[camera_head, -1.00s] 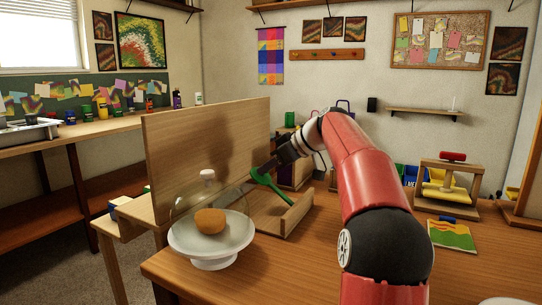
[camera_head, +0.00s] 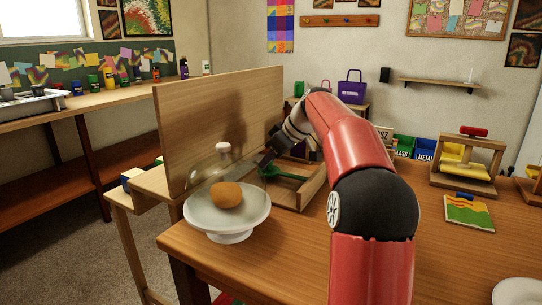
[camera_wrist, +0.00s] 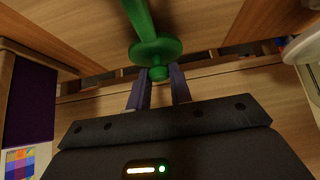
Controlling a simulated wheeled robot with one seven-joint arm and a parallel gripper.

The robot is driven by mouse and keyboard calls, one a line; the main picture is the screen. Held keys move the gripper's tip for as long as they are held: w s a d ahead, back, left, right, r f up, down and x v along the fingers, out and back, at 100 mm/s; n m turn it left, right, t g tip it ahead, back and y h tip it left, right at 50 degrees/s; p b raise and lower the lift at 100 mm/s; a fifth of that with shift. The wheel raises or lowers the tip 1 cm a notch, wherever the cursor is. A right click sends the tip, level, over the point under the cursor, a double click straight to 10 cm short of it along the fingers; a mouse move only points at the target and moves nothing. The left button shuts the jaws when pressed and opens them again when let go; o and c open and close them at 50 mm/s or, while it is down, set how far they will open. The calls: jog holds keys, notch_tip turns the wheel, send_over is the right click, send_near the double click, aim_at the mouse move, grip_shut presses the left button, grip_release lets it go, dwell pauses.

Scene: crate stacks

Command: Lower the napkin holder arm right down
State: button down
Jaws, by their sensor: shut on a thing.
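The napkin holder arm is a green bar (camera_head: 283,173) with a round end. It lies nearly level, low inside a wooden holder with a tall back panel (camera_head: 215,125) and a low front lip (camera_head: 313,188). In the wrist view the green bar (camera_wrist: 146,28) ends in a disc and a small knob. My gripper (camera_wrist: 161,77) is shut on this knob, with one dark finger on each side.
A white cake stand (camera_head: 228,217) with a glass dome (camera_head: 205,172) over a round brown item (camera_head: 226,194) stands close in front of the holder. A wooden press (camera_head: 467,165) and a colourful pad (camera_head: 468,212) are at the right. The table between is clear.

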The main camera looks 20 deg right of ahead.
aim_at(284, 173)
jog(key=shift+w+a+f, duration=0.1)
jog(key=shift+w+a, duration=0.05)
jog(key=c, duration=1.3)
grip_release()
jog(key=v, duration=0.7)
jog(key=shift+r+p, duration=0.25)
jog(key=shift+p, duration=0.1)
jog(key=shift+s, duration=0.25)
